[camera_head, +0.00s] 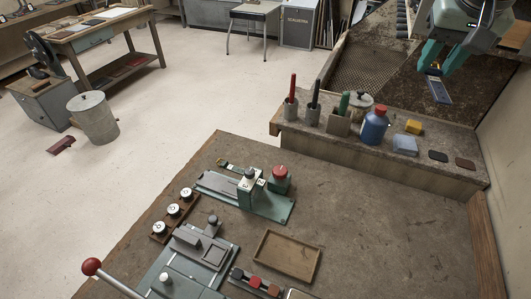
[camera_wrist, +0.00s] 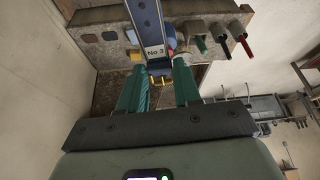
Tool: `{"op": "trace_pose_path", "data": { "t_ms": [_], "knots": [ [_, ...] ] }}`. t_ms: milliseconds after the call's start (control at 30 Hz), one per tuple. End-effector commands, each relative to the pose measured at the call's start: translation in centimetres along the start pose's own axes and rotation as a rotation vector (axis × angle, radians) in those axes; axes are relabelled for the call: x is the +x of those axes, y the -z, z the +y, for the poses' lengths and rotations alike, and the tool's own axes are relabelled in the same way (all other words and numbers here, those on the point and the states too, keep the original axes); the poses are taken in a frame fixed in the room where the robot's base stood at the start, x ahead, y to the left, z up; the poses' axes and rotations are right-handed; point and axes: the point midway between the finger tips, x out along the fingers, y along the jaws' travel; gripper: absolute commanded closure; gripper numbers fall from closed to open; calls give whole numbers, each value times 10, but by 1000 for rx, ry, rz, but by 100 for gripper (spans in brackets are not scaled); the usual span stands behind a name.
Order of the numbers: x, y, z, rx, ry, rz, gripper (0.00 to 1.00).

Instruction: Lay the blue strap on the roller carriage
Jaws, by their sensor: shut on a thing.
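My gripper (camera_head: 436,69) is at the upper right, above the back shelf, with green fingers pointing down. It is shut on the blue strap (camera_head: 439,91), which hangs below the fingertips. In the wrist view the strap (camera_wrist: 146,18) extends away from the fingers (camera_wrist: 164,72), with a white "No.3" label and a brass-coloured piece near the fingertips. On the bench stand a green machine (camera_head: 270,207) with a flat grey plate and a block with a knob, and a grey slide unit (camera_head: 205,246) nearer the front. I cannot tell for sure which is the roller carriage.
The raised shelf (camera_head: 300,139) holds tool pots, a blue bottle (camera_head: 374,126), a yellow block (camera_head: 414,127) and dark pads. An empty wooden tray (camera_head: 288,255) lies on the bench. A red-balled lever (camera_head: 91,267) rises at front left. The bench's right side (camera_head: 400,220) is clear.

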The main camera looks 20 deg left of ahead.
Motion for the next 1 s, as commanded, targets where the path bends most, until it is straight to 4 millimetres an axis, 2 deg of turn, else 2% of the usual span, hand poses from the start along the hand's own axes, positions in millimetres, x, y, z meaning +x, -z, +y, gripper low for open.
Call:
{"op": "trace_pose_path", "data": {
  "t_ms": [33, 300, 567, 767, 867, 1000],
  "knots": [
    [6, 6, -15, -46, 22, 0, 100],
    [50, 28, -91, -301, 128, -2, 100],
    [102, 28, -184, -556, 233, -4, 100],
    [146, 6, -268, -765, 320, -4, 100],
    [169, -15, -312, -876, 366, -6, 100],
    [200, -52, -371, -1033, 430, -6, 100]
  ]
}}
